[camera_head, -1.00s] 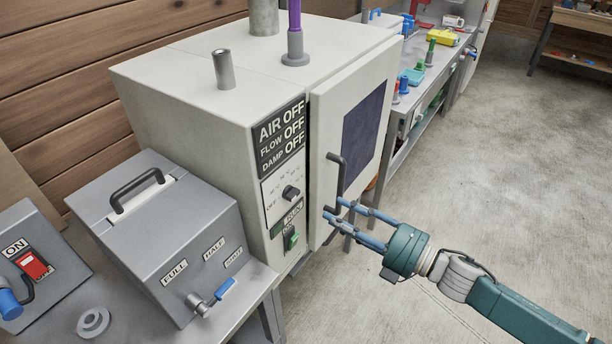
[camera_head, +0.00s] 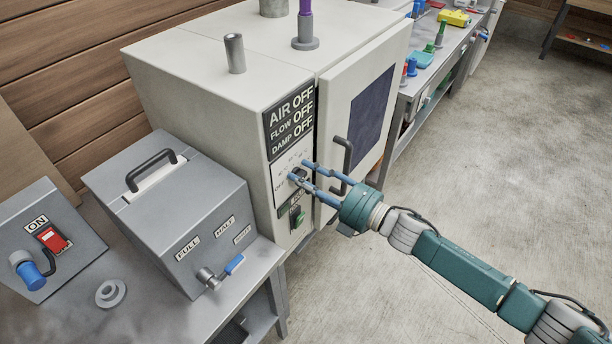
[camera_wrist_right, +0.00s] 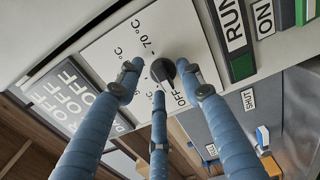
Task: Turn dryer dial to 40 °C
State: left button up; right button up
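The dryer (camera_head: 210,110) is a pale box with a closed door. Its black dial (camera_wrist_right: 162,70) sits on a white plate marked OFF and several °C values, 70 among them; which mark it points at is hard to tell. My right gripper (camera_head: 303,174) has its blue fingers at the dial plate and partly hides the dial in the head view. In the right wrist view its fingers (camera_wrist_right: 160,85) are spread around the dial, with one close beside it and a gap on the other side. I cannot tell whether any finger touches it. My left gripper is not in view.
The door handle (camera_head: 344,158) is just right of my right fingers. A green switch (camera_head: 298,218) lies below the dial. A grey box with a blue-handled lever (camera_head: 234,264) stands left of the dryer. Open floor (camera_head: 480,170) lies to the right.

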jog(key=shift+c, duration=0.8)
jog(key=c, duration=0.8)
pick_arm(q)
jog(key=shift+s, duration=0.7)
